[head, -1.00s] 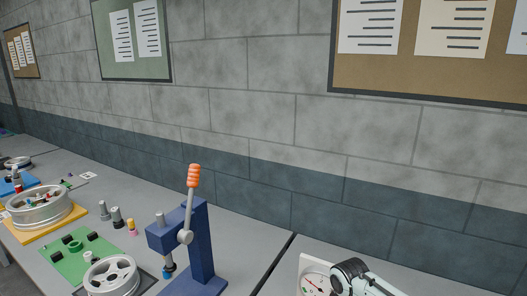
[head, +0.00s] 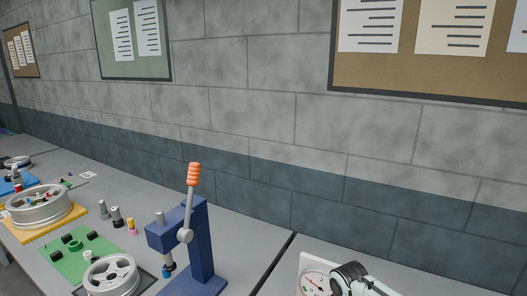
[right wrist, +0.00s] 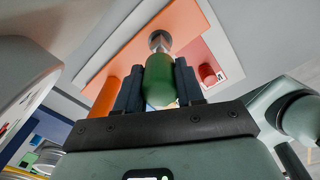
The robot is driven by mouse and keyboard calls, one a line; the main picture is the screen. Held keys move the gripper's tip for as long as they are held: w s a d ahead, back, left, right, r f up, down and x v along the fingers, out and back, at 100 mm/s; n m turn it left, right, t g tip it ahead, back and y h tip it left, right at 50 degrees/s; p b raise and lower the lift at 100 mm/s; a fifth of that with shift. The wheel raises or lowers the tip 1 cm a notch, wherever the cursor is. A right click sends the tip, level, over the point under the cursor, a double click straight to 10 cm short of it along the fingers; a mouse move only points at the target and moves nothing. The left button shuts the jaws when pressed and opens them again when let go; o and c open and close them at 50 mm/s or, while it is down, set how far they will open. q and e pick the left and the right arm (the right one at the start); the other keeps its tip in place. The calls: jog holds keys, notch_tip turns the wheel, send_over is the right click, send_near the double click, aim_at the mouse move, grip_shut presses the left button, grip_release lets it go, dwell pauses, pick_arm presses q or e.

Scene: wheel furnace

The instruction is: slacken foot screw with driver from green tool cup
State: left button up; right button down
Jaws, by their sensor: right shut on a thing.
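In the right wrist view my right gripper (right wrist: 160,66) is shut on a green handle, which looks like the driver (right wrist: 160,88). The handle stands between the two dark fingers and points away from the wrist. At its far end is a round grey metal head (right wrist: 159,40), seen against an orange surface (right wrist: 182,20). I cannot tell whether the driver's tip touches it or whether it is the foot screw. No green tool cup can be made out for certain. My left gripper is in neither view.
In the head view a blue lever press (head: 205,245) with an orange grip stands on the grey bench. A wheel (head: 112,275), a green mat (head: 72,262) and a second wheel (head: 38,207) lie left. A dial gauge (head: 314,284) is at the lower edge. A red knob (right wrist: 207,74) shows beside the orange surface.

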jog(key=shift+f, duration=0.15)
jog(key=c, duration=1.1)
grip_release()
jog(key=o, duration=0.5)
